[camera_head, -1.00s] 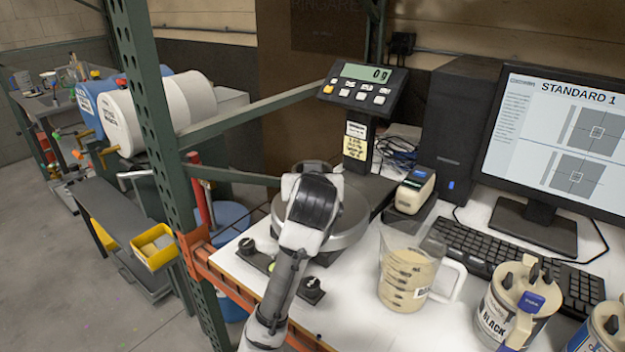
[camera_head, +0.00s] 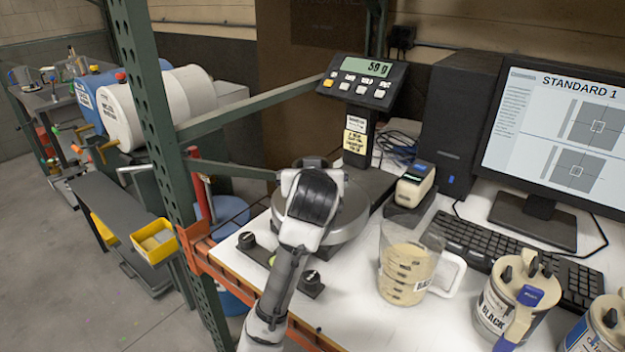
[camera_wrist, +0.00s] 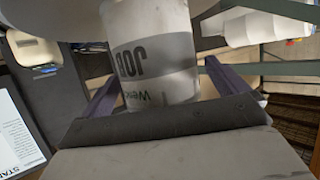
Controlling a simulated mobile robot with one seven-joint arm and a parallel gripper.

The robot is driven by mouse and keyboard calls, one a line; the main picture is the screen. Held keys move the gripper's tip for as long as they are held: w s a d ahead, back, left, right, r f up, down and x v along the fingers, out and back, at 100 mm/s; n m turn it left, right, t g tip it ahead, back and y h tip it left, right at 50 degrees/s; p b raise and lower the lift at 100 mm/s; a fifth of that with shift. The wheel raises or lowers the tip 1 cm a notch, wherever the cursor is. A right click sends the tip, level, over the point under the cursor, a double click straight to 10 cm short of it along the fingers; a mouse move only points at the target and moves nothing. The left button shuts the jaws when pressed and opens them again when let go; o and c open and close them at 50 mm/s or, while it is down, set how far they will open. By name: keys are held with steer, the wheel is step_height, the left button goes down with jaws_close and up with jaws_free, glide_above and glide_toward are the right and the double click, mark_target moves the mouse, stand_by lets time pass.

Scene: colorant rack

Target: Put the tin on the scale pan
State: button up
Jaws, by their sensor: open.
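The tin (camera_wrist: 150,48) is white and grey with dark lettering, and it stands between the two fingers of my gripper (camera_wrist: 158,76) in the wrist view. The fingers are open, one on each side of it; small gaps or contact are hard to judge. In the head view my gripper (camera_head: 313,190) is over the round metal scale pan (camera_head: 352,222) and hides most of the tin. The tin's base is not visible. The scale display (camera_head: 366,68) shows a non-zero reading that looks like 59 g.
A beaker of beige liquid (camera_head: 408,270) stands right of the pan, with paint cans (camera_head: 508,300) beyond it. A small label device (camera_head: 414,186), keyboard (camera_head: 490,250) and monitor (camera_head: 560,130) are at right. A green rack post (camera_head: 155,150) rises at left.

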steer(key=v, duration=1.1)
steer(key=shift+s+b, duration=0.25)
steer(key=shift+b, duration=0.15)
